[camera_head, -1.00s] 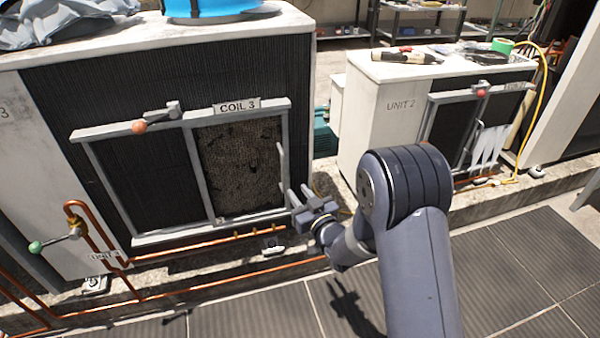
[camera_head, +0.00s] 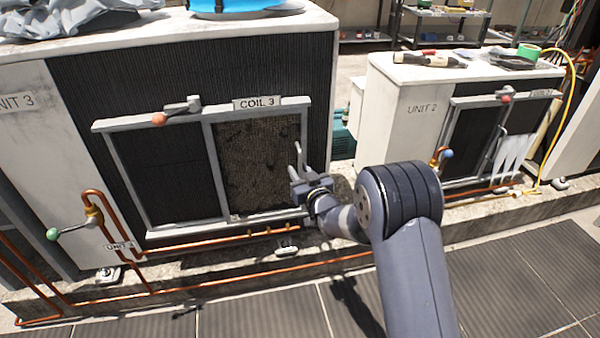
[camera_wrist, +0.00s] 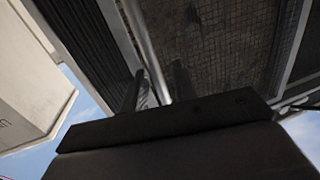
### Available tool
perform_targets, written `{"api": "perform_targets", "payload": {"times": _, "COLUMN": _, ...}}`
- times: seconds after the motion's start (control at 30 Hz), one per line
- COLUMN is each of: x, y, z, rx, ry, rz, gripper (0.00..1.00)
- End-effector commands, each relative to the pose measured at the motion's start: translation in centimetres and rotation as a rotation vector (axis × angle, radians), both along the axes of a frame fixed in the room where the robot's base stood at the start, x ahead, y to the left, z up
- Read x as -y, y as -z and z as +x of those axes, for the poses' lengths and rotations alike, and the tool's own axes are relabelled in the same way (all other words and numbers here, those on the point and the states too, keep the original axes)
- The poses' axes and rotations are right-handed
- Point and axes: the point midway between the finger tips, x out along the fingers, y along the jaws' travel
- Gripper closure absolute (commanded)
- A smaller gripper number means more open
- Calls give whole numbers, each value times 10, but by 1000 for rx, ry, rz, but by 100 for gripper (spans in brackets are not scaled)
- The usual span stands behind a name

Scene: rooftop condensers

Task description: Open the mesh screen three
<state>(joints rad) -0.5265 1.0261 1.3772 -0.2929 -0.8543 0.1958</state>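Mesh screen three is the grey-framed, brownish mesh panel (camera_head: 258,165) under the COIL 3 plate on the front of unit 3. It looks flush in its frame. Its upright bar handle (camera_head: 298,152) is at its right edge. My gripper (camera_head: 301,180) is at the lower part of this handle. In the wrist view, the pale handle bar (camera_wrist: 148,50) runs between the two dark fingers (camera_wrist: 157,88). The fingers are apart, one on each side of the bar, and I see no clear contact. The mesh (camera_wrist: 215,50) lies beyond them.
A latch lever with an orange knob (camera_head: 159,119) sits on the top rail. Copper pipes (camera_head: 225,243) run below the screen, and a green-knobbed valve (camera_head: 53,234) is at the left. Unit 2 (camera_head: 400,110) stands to the right across a gap. The tiled floor in front is clear.

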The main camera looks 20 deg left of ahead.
Motion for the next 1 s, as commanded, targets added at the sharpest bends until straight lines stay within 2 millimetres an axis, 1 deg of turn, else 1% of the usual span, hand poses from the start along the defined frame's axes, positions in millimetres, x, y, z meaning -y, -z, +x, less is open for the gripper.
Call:
{"api": "perform_targets", "payload": {"times": 0.13, "x": 0, "y": 0, "z": 0, "rx": 0, "ry": 0, "rz": 0, "gripper": 73}}
{"api": "perform_targets", "payload": {"times": 0.47, "x": 0, "y": 0, "z": 0, "rx": 0, "ry": 0, "rz": 0, "gripper": 100}}
{"api": "perform_targets", "payload": {"times": 0.87, "x": 0, "y": 0, "z": 0, "rx": 0, "ry": 0, "rz": 0, "gripper": 100}}
{"api": "perform_targets", "payload": {"times": 1.0, "x": -4, "y": 1, "z": -3, "rx": 1, "ry": -2, "rz": -1, "gripper": 100}}
